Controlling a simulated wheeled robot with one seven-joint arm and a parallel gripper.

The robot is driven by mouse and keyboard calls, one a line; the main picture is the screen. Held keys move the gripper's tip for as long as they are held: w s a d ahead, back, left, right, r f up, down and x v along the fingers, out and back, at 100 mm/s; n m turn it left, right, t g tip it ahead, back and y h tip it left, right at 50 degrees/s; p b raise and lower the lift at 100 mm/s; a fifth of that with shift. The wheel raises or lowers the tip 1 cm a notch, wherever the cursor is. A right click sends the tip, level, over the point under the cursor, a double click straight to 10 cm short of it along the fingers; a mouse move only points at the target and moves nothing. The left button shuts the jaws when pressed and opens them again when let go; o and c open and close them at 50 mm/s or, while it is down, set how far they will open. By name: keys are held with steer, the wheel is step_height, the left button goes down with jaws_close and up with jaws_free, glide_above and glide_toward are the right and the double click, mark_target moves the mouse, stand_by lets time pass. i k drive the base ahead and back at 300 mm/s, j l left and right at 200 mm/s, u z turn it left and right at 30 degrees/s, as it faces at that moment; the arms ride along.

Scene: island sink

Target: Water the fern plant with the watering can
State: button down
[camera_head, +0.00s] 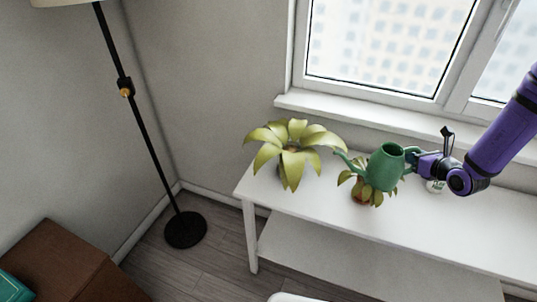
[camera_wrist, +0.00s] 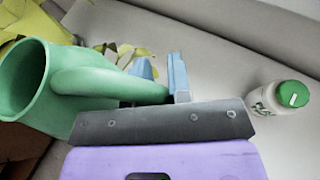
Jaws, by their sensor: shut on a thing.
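The green watering can (camera_head: 384,168) is held up above the white table, its spout (camera_head: 347,158) pointing left. My gripper (camera_head: 414,160) is shut on the can's handle at its right side. In the wrist view the can (camera_wrist: 25,85) and its handle (camera_wrist: 85,82) lie left of and between my fingers (camera_wrist: 162,80). A larger yellow-green leafy plant (camera_head: 292,160) stands on the table's left end, just left of the spout. A smaller leafy plant (camera_head: 376,196) stands below the can, partly hidden by it. I cannot tell which plant is the fern. No water is visible.
A white bottle with a green cap (camera_wrist: 280,97) stands right of my gripper; my arm partly hides it in the head view (camera_head: 436,186). The white table (camera_head: 470,222) is clear at its right front. The window sill (camera_head: 345,114) runs behind. A floor lamp (camera_head: 152,135) stands left.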

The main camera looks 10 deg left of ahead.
mark_target(293, 156)
steer(key=j+u, duration=0.2)
steer(key=u, duration=0.15)
steer(key=i+j+u, duration=0.1)
steer(key=u, duration=0.3)
steer(key=i+j, duration=0.15)
steer(key=j, duration=0.15)
steer(key=i+j, duration=0.35)
steer(key=j, duration=0.25)
